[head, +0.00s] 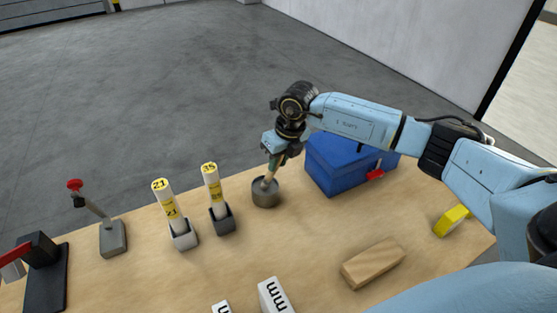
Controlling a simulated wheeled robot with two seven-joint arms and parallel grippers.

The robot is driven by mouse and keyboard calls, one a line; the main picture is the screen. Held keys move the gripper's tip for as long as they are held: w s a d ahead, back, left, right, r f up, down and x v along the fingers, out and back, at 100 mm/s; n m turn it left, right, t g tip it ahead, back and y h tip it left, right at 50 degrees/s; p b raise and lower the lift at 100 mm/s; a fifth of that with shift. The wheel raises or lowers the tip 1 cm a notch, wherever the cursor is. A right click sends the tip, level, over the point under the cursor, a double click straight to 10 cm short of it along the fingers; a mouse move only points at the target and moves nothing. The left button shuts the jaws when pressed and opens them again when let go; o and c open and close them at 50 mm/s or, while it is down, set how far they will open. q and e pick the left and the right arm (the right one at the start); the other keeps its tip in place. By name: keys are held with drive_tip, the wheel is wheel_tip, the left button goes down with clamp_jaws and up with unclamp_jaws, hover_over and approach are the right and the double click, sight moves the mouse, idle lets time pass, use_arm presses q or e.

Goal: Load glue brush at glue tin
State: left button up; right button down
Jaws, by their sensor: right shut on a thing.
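The glue tin (265,196) is a small round grey metal pot standing on the wooden table, left of the blue box. My right gripper (275,158) points down above the tin and is shut on the glue brush (270,176). The brush has a light wooden handle and is slightly tilted. Its lower end is at the tin's opening and is hidden by the rim, so I cannot tell how deep it sits. My left gripper is not in view.
A blue box (340,172) stands right of the tin, beneath my right arm. Two labelled tubes (168,205) (213,190) stand in holders to the left. A wooden block (373,263), a yellow object (452,220) and white blocks (275,297) lie nearer. A red-topped stand (112,238) is far left.

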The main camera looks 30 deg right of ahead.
idle(0.4)
drive_tip(key=shift+w+a+p+v, duration=0.2)
drive_tip(key=shift+p+v, duration=0.6)
drive_tip(key=shift+v, duration=0.35)
drive_tip(key=shift+w+a+p+v, duration=0.1)
drive_tip(key=shift+w+p+v, duration=0.15)
drive_tip(key=shift+p+v, duration=0.7)
drive_tip(key=shift+w+a+p+v, duration=0.2)
drive_tip(key=shift+p+v, duration=0.4)
drive_tip(key=shift+v, duration=0.75)
drive_tip(key=shift+r, duration=0.15)
